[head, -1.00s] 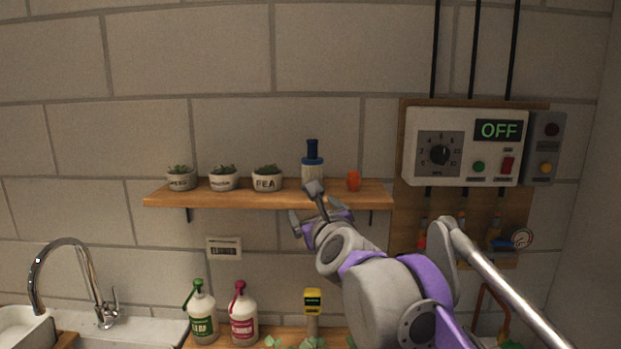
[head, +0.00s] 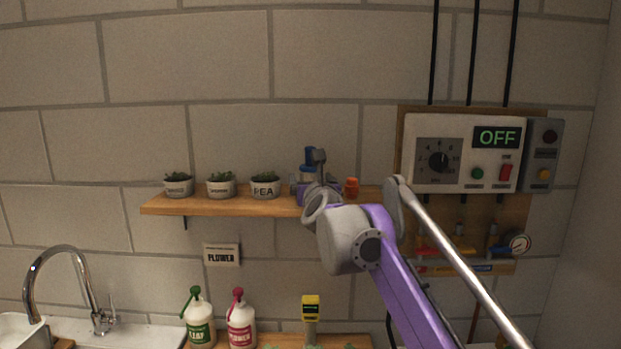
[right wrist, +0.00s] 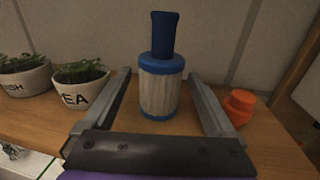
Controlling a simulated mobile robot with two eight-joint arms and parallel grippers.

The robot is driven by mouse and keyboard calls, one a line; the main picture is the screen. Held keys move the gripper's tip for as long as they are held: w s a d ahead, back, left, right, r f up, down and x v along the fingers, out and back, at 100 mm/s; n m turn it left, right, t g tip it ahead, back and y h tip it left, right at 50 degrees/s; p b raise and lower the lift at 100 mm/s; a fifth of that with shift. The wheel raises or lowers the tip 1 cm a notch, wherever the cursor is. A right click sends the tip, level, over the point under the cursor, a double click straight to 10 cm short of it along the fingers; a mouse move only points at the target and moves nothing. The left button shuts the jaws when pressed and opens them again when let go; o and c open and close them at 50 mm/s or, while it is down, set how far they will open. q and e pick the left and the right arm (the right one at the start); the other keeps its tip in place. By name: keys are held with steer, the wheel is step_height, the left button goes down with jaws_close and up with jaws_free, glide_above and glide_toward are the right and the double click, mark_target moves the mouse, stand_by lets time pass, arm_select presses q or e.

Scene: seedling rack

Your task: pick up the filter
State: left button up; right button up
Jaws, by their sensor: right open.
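The filter (right wrist: 160,95) is a pale ribbed cylinder with blue end caps and a blue stem on top. It stands upright on the wooden shelf (right wrist: 50,125). In the head view the filter's blue top (head: 309,154) shows behind my right gripper (head: 318,178), which hides most of its body. In the right wrist view my right gripper (right wrist: 162,105) is open, with one finger on each side of the filter and a gap to each. My left gripper is not in view.
An orange object (right wrist: 240,105) stands just right of the right finger. Small potted seedlings, including the PEA pot (right wrist: 82,88), stand to the left. A control box (head: 464,153) hangs on the wall at right.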

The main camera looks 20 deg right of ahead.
steer(key=shift+x, duration=0.8)
steer(key=shift+s, duration=0.1)
steer(key=shift+c, duration=0.3)
jaws_close()
